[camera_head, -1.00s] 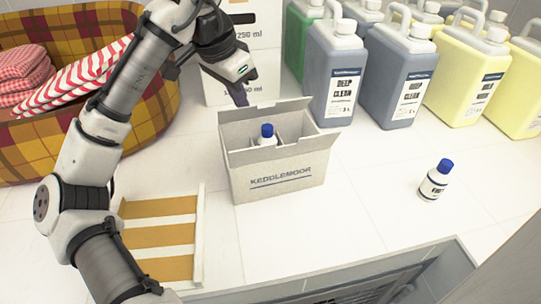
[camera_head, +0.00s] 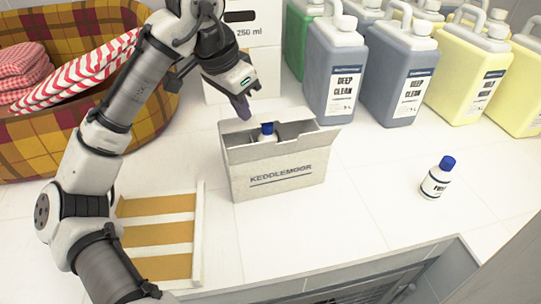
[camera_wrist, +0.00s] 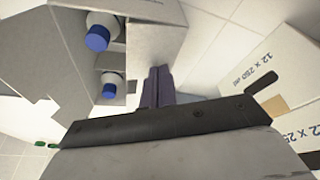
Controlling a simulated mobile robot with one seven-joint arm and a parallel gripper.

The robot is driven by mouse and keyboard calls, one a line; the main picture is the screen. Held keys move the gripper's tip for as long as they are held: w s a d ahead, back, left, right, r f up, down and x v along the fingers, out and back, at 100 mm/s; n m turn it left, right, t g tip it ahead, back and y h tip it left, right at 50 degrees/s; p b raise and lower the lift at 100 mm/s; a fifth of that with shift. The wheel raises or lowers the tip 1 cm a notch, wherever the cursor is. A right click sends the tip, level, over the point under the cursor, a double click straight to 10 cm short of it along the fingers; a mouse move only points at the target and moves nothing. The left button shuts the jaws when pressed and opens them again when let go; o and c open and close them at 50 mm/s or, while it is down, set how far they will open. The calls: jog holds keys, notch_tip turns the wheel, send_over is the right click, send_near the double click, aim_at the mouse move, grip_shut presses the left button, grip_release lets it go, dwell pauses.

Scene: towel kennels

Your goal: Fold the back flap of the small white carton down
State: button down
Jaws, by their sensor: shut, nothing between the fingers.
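The small white carton (camera_head: 280,182), marked KEDDLEMOOR, stands upright on the counter. A blue-capped bottle (camera_head: 267,131) shows inside it; the wrist view shows two blue-capped bottles (camera_wrist: 98,37) in its compartments. The back flap (camera_head: 288,115) leans inward over the rear of the opening, not flat. It also shows in the wrist view (camera_wrist: 154,45). The front flap (camera_head: 275,145) is still raised. My gripper (camera_head: 243,112) is shut and empty, its fingertips at the back flap's upper left edge. In the wrist view my closed fingers (camera_wrist: 158,82) are beside that flap; exact contact is unclear.
A white bottle with a blue cap (camera_head: 437,180) stands to the right. Grey jugs (camera_head: 398,75) and yellow jugs (camera_head: 465,75) line the back. Large white boxes (camera_head: 262,85) stand behind the carton. A slatted tray (camera_head: 200,235) lies front left.

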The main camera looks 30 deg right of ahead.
jog(key=shift+f, duration=0.3)
jog(key=shift+r, duration=0.1)
notch_tip(320, 180, up, 5)
jog(key=p, duration=0.5)
jog(key=shift+r+p, duration=0.15)
jog(key=shift+p, duration=0.15)
notch_tip(320, 180, up, 3)
jog(key=shift+f, duration=0.2)
